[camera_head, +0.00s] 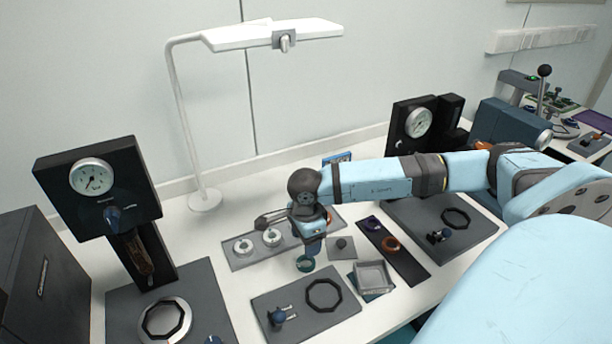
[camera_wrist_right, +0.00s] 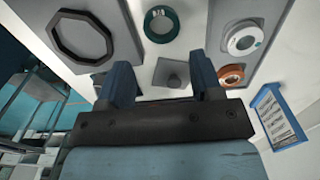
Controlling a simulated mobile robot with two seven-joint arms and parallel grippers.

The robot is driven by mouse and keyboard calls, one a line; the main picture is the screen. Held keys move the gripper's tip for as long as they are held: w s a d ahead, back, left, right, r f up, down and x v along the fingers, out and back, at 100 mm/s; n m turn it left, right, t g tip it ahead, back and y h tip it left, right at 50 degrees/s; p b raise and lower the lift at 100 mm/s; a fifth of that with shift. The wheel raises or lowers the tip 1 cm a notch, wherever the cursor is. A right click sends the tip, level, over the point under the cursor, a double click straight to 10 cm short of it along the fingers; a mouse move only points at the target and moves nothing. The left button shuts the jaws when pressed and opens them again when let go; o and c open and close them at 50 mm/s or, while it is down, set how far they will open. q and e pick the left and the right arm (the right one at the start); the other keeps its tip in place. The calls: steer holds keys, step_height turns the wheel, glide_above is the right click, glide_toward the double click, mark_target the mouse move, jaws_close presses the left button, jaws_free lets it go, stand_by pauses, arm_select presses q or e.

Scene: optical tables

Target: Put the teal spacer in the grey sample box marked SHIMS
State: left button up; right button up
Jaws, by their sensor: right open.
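The teal spacer (camera_head: 305,264) is a small ring on the white table just below my right gripper; it also shows beyond the fingertips in the right wrist view (camera_wrist_right: 161,24). My right gripper (camera_head: 309,243) is open and empty, its two fingers spread apart in the right wrist view (camera_wrist_right: 162,78). A grey open sample box (camera_head: 372,277) stands to the right of the spacer in the head view; its inside looks empty. I cannot read any SHIMS mark on it. My left gripper is not in view.
A plate with white rings (camera_head: 243,247) lies behind the spacer, and a plate with a black octagonal ring (camera_head: 324,295) in front. A square plate with a knob (camera_head: 342,244) is close by right. A dark strip holds an orange ring (camera_head: 390,244). A lamp (camera_head: 204,199) stands behind.

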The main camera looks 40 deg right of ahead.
mark_target(306, 262)
step_height(306, 262, down, 7)
steer(key=shift+f+p, duration=0.1)
steer(key=shift+p, duration=0.45)
steer(key=shift+d+f, duration=0.1)
steer(key=shift+f, duration=0.35)
steer(key=c, duration=0.6)
steer(key=shift+c, duration=0.2)
step_height(306, 262, up, 20)
steer(key=b, duration=0.1)
steer(key=shift+b, duration=0.3)
